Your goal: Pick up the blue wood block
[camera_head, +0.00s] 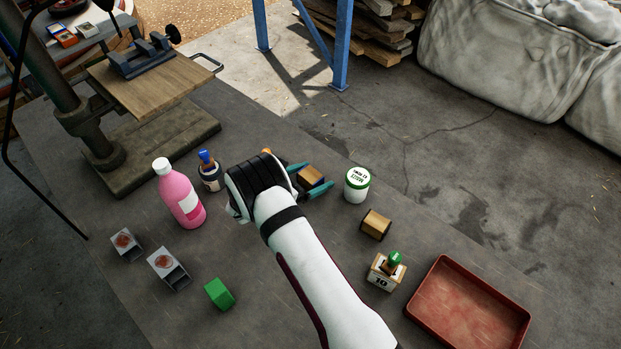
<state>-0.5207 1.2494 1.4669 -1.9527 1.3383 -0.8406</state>
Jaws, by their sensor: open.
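I see no block that is plainly blue in this view; one may be hidden behind my gripper or arm. My gripper (318,175) is open, with its teal fingers pointing right over the table. A brown wooden block (311,174) with dark sides shows between the fingers; I cannot tell whether they touch it. A similar tan block (376,224) with dark ends lies apart, to the right of my arm. A green block (219,293) lies to the left of my arm.
A pink bottle (180,195) and a dark cup (210,177) with a blue-topped item stand left of my gripper. A white, green-rimmed tub (357,184), a number block (385,272) and a red tray (469,311) are right.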

